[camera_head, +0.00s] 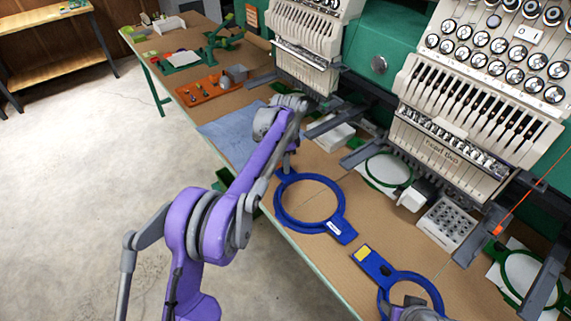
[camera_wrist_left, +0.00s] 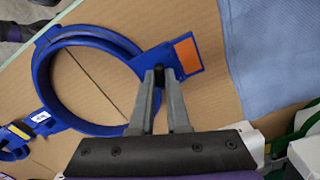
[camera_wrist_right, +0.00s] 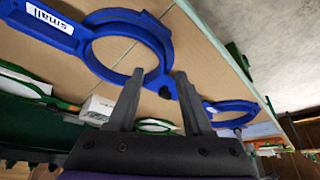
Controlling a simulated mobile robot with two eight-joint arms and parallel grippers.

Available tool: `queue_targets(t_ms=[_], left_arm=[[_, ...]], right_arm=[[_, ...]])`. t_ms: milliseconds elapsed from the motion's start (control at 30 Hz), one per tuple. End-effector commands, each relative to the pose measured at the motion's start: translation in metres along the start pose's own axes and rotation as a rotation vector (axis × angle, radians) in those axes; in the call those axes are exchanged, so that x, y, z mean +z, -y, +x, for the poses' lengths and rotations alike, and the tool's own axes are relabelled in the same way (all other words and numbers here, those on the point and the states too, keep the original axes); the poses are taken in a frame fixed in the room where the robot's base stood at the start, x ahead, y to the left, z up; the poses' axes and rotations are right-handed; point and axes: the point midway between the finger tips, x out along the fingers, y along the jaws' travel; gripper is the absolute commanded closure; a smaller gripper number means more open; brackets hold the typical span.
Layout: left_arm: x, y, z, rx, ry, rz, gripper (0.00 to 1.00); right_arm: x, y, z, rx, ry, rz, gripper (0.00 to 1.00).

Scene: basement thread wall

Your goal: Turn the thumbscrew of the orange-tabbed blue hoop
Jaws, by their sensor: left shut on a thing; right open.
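The orange-tabbed blue hoop (camera_head: 279,207) lies flat on the brown table, with its white-labelled end towards a second blue hoop. Its orange tab (camera_wrist_left: 186,52) shows in the left wrist view but is hidden by my arm in the head view. My left gripper (camera_head: 286,166) points down at the tab end; in the left wrist view its fingertips (camera_wrist_left: 160,76) are closed on the small dark thumbscrew (camera_wrist_left: 160,74) beside the tab. My right gripper (camera_wrist_right: 160,85) is open over the second, yellow-tabbed blue hoop (camera_head: 437,291), its fingers apart near that hoop's rim.
A blue cloth (camera_head: 228,134) lies beyond the orange-tabbed hoop. A white tray of bobbins (camera_head: 447,222) and green hoops (camera_head: 390,169) lie under the embroidery machine (camera_head: 440,145). An orange tool tray (camera_head: 209,91) sits farther back. The table's front edge runs close to the blue hoops.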

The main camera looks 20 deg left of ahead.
Motion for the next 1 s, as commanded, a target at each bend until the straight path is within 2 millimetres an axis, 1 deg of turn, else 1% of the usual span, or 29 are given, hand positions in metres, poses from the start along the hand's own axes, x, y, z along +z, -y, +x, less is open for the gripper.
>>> queue_targets(t_ms=[1000], left_arm=[[0.0001,0.0001,-0.0002,0.0,0.0,-0.962,1.0]], right_arm=[[-0.0036,0.0,-0.0041,0.0,-0.003,0.0,0.5]])
